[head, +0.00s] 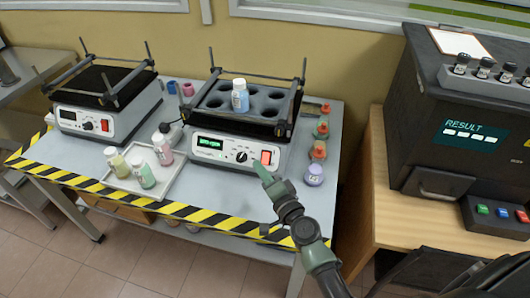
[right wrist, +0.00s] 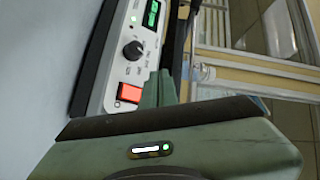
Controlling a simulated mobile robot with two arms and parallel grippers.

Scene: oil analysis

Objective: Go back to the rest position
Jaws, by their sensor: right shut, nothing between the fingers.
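My right gripper (head: 262,172) is shut and empty. Its fingertips are at the front panel of the right shaker (head: 225,150), just below the red switch (head: 265,157); I cannot tell whether they touch it. The right wrist view shows the closed fingers (right wrist: 158,90) beside the red switch (right wrist: 129,93) and the black knob (right wrist: 133,50). The shaker's green display (head: 210,143) is lit. A blue-labelled bottle (head: 240,97) stands in its holed rack. My left gripper is not in view.
A second shaker (head: 85,122) stands at the left. A white tray (head: 178,188) with several bottles lies in front, near the striped table edge (head: 150,203). A purple bottle (head: 314,175) stands right of the shaker. A dark analyser (head: 455,125) showing RESULT is on the wooden table (head: 385,215).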

